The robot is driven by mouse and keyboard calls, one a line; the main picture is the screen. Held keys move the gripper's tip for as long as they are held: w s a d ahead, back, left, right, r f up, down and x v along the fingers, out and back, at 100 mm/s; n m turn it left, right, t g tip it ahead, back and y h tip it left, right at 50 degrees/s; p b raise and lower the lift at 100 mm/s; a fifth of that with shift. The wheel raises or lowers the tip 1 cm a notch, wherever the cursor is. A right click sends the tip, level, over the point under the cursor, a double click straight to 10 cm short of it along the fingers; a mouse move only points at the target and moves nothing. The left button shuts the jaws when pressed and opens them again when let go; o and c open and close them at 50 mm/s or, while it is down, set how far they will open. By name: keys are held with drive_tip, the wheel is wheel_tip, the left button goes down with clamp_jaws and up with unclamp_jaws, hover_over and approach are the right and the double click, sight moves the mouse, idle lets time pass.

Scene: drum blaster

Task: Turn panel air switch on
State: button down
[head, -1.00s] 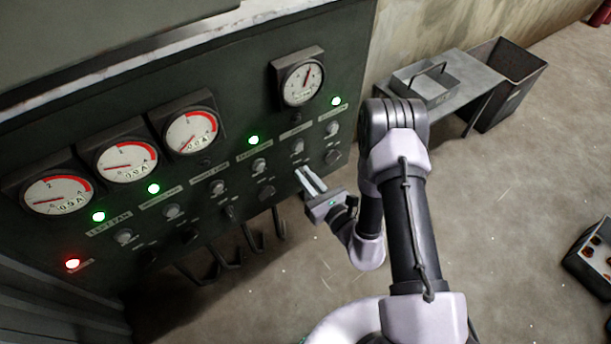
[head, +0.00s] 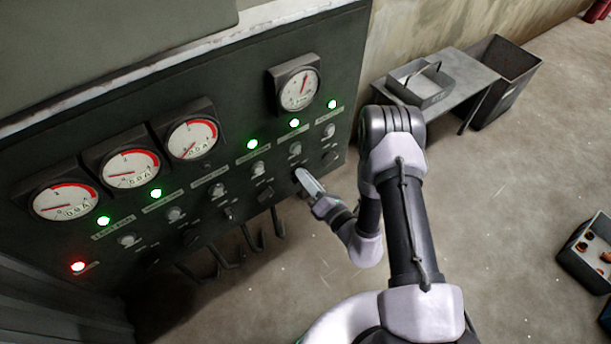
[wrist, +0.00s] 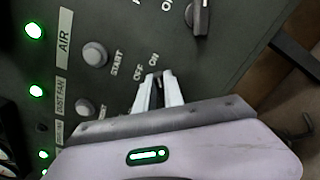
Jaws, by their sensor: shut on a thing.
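The air switch (wrist: 158,86) is a dark rotary knob, mostly hidden between my fingers in the wrist view. OFF and ON are printed beside it on the panel (wrist: 120,15). My gripper (wrist: 157,78) is shut on this knob; in the head view my gripper (head: 301,175) reaches the lower right of the panel. The AIR label (wrist: 63,37) lies in the same column, beyond a round START button (wrist: 94,54). The AIR lamp (wrist: 34,31) is lit green, and it also shows in the head view (head: 294,123).
Another dark knob (wrist: 200,15) is close by on the right. Several gauges (head: 192,136) and lit lamps line the panel, with pedals (head: 250,238) below. A low table with a tray (head: 420,84) and a bin (head: 508,70) stand behind.

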drive_tip(key=shift+w+m, duration=0.1)
drive_tip(key=shift+m, duration=0.8)
drive_tip(key=c, duration=1.4)
unclamp_jaws()
drive_tip(key=shift+r, duration=0.1)
drive_tip(key=shift+c, duration=0.2)
